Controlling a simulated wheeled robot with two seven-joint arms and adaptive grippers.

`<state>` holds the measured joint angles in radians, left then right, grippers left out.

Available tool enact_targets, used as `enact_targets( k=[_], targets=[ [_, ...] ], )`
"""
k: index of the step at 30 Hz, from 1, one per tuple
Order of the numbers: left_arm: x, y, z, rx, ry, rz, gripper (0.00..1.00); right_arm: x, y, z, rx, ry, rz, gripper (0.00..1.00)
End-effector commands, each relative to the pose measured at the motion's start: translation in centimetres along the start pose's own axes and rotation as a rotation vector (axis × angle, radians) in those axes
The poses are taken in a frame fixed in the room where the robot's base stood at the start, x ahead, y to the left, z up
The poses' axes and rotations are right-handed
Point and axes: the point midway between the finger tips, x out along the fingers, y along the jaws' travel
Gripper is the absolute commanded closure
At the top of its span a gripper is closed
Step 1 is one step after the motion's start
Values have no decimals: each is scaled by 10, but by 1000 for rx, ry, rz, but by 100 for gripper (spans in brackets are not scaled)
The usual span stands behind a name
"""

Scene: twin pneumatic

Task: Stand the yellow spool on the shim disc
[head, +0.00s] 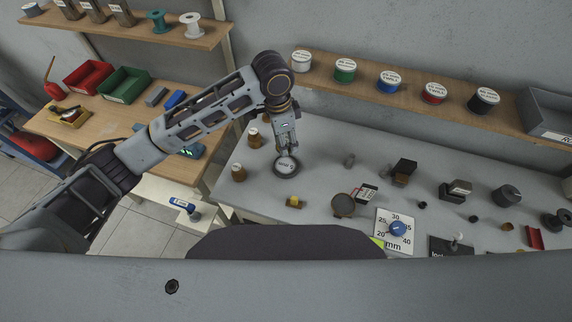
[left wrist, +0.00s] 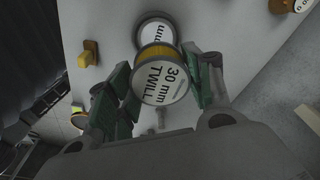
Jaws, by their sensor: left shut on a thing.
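The yellow spool (left wrist: 165,74) shows in the left wrist view, with yellow thread and a white end face marked 30 mm TWILL. My left gripper (head: 287,148) is shut on it; the green-padded fingers (left wrist: 163,88) lie on either side of it. The shim disc (head: 286,168), dark-rimmed with a white marked face, lies on the grey bench below the gripper. Its white face also shows behind the spool in the left wrist view (left wrist: 153,27). I cannot tell whether spool and disc touch. The fingers mostly hide the spool in the head view. My right gripper is out of view.
A round dark plate (head: 343,205), a dial card (head: 395,230) and dark blocks (head: 404,170) are to the right. A shelf (head: 410,97) with several spools runs behind.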

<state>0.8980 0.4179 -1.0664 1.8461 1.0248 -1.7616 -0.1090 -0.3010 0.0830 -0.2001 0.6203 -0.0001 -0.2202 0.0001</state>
Motion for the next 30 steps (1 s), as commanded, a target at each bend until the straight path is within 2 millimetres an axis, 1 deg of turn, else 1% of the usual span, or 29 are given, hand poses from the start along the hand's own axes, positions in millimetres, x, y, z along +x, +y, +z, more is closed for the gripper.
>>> enact_targets(
  k=[14,17,25,30],
  targets=[
    [2,2,-1,19,1,2,80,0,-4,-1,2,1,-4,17],
    [8,2,0,19,0,3,80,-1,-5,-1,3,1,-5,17],
    [39,2,4,18,0,3,80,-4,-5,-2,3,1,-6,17],
    [50,2,5,18,0,1,80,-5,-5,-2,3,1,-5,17]
  ],
)
